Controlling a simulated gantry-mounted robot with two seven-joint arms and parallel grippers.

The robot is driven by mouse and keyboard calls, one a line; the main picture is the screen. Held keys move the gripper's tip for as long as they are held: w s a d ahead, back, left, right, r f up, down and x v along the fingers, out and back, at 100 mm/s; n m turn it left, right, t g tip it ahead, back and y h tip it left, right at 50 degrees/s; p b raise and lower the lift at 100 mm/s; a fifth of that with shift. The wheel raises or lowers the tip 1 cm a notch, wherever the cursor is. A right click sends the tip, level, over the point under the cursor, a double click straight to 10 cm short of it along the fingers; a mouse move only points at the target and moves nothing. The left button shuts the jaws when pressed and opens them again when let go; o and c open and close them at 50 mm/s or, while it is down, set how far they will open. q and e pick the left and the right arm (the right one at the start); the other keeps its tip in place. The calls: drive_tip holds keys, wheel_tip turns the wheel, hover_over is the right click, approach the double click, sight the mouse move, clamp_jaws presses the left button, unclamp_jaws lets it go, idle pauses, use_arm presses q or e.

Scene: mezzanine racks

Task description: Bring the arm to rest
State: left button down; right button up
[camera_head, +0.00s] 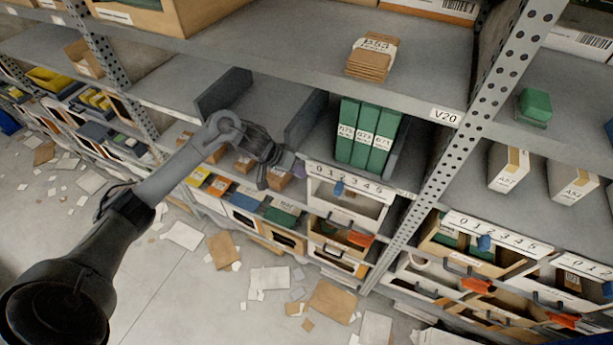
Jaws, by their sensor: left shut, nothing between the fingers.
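My left arm comes in from the lower left and reaches up to the middle shelf of the rack. Its gripper (268,180) is at the shelf's front, left of the green binders (365,136). It looks small and dark, and its fingers are shut with nothing held. A small purple-grey thing (298,169) shows just beside the gripper; I cannot tell what it is. My right gripper is not in view.
A perforated rack post (455,140) stands right of the binders. Brown cards (371,58) lie on the upper shelf. Drawers (343,205) with number strips sit below. White boxes (509,167) stand at the right. Papers and cardboard (332,300) litter the floor.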

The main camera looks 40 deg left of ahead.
use_arm(q)
drive_tip(key=s+d+f+g+h+p, duration=0.2)
drive_tip(key=s+d+f, duration=0.6)
drive_tip(key=s+f, duration=0.15)
drive_tip(key=s+d+f+p, duration=0.1)
drive_tip(key=s+d, duration=0.4)
drive_tip(key=d, duration=0.3)
drive_tip(key=s+d+f+p, duration=0.1)
drive_tip(key=s+d+p, duration=0.1)
drive_tip(key=s+d, duration=0.4)
drive_tip(key=s+d+r+t+y+p, duration=0.1)
drive_tip(key=s+d+r+t+y, duration=0.1)
drive_tip(key=d+r, duration=0.3)
drive_tip(key=s+a+r+m+g+y, duration=0.2)
drive_tip(key=s+a+r+m+y, duration=0.2)
drive_tip(key=a+r, duration=0.4)
drive_tip(key=shift+s+a+r+g, duration=0.15)
drive_tip(key=shift+s+a+g, duration=0.15)
drive_tip(key=shift+s, duration=0.25)
drive_tip(key=shift+d, duration=0.1)
